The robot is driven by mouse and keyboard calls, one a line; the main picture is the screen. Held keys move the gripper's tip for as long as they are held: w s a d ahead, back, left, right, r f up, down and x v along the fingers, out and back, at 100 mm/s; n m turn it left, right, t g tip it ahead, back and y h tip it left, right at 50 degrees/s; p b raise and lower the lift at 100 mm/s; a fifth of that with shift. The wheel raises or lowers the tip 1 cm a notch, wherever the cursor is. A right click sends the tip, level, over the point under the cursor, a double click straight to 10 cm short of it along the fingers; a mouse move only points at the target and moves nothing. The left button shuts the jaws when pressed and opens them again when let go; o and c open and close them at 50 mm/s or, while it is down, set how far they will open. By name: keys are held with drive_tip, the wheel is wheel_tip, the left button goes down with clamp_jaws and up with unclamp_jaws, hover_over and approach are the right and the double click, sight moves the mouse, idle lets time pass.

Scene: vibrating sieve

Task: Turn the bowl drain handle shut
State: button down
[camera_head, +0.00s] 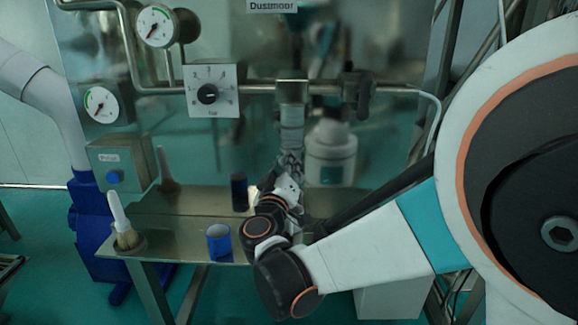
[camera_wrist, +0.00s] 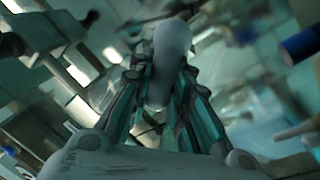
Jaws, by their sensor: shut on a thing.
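The clear filter bowl (camera_head: 291,117) hangs below a metal block on the horizontal pipe. My gripper (camera_head: 290,163) reaches up from below to the bowl's lower end. The drain handle there is hidden by my fingers in the head view, so its angle cannot be told. In the wrist view my gripper (camera_wrist: 165,95) has its fingers closed in around a blurred, pale grey rounded part (camera_wrist: 172,50). It looks like the bowl end with its drain, but the handle itself is not distinct.
A black-handled valve (camera_head: 357,92) and a dial knob box (camera_head: 211,92) sit on the pipe. A white container (camera_head: 331,150) appears behind.

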drive_tip(key=n, duration=0.2)
drive_tip(key=n+y+b, duration=0.1)
drive_tip(key=n, duration=0.3)
drive_tip(key=shift+a+f+n+t, duration=0.25)
drive_tip(key=shift+f+n+t, duration=0.05)
drive_tip(key=shift+f+t, duration=0.1)
drive_tip(key=n, duration=0.2)
drive_tip(key=n+y+b, duration=0.1)
drive_tip(key=n+y, duration=0.1)
drive_tip(key=n, duration=0.1)
drive_tip(key=shift+a+f+n, duration=0.1)
drive_tip(key=shift+f+n, duration=0.2)
drive_tip(key=c, duration=1.5)
unclamp_jaws()
drive_tip(key=shift+o, duration=0.2)
